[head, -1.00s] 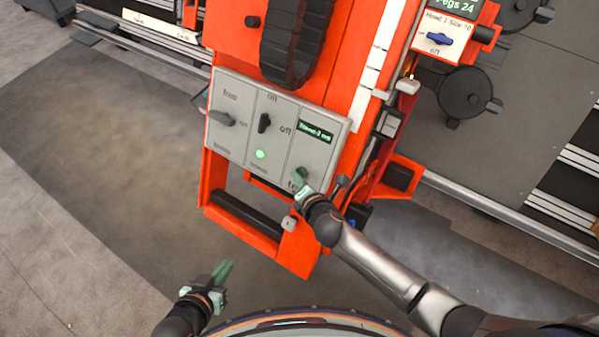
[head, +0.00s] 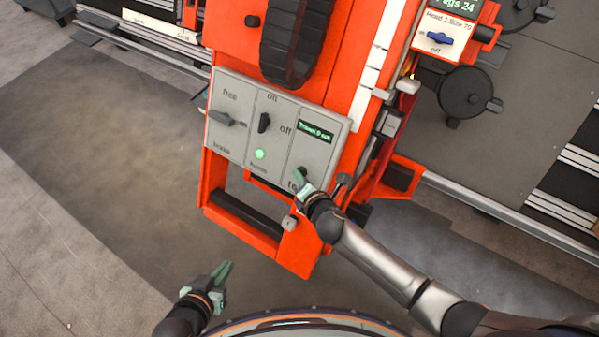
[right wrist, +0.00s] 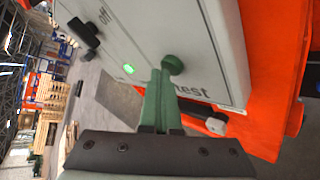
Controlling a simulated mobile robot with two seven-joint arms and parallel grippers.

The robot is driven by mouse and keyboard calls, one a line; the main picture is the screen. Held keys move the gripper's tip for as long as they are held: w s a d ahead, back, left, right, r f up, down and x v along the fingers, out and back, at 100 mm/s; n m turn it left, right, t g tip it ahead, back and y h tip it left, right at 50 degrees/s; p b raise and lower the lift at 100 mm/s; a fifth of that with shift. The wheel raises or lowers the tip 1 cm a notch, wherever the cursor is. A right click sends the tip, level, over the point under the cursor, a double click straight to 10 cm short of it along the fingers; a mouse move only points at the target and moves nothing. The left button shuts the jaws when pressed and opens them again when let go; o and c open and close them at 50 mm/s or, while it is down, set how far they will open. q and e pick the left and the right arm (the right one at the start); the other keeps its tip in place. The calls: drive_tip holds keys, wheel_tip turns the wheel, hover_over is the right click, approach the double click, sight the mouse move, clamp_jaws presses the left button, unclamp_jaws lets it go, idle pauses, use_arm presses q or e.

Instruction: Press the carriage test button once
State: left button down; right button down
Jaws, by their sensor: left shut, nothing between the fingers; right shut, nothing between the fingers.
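The carriage test button is a round green knob (right wrist: 173,65) on the grey control panel (head: 232,92), above lettering that reads "test" in part. My right gripper (right wrist: 158,78) is shut and empty, its green fingertips right beside the button in the right wrist view. I cannot tell whether they touch it or whether the button is pushed in. In the head view the right gripper (head: 299,176) covers most of the button. My left gripper (head: 222,272) is shut and empty, low over the floor, away from the panel.
The panel also carries a brake knob (head: 221,117), an on/off knob (head: 264,123), a lit green lamp (head: 260,154) and a small display (head: 316,131). The orange carriage frame (head: 300,255) surrounds it. A blue switch (head: 438,39) sits at upper right. Floor to the left is clear.

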idle(0.3)
drive_tip(key=shift+s+a+r+p, duration=0.4)
drive_tip(key=shift+s+r+p, duration=0.1)
drive_tip(key=shift+s, duration=0.15)
drive_tip(key=s+a+r+p, duration=0.2)
drive_tip(key=s, duration=0.1)
drive_tip(key=shift+s+a+r, duration=0.15)
drive_tip(key=shift+s+a, duration=0.15)
drive_tip(key=shift+a, duration=0.05)
idle(1.0)
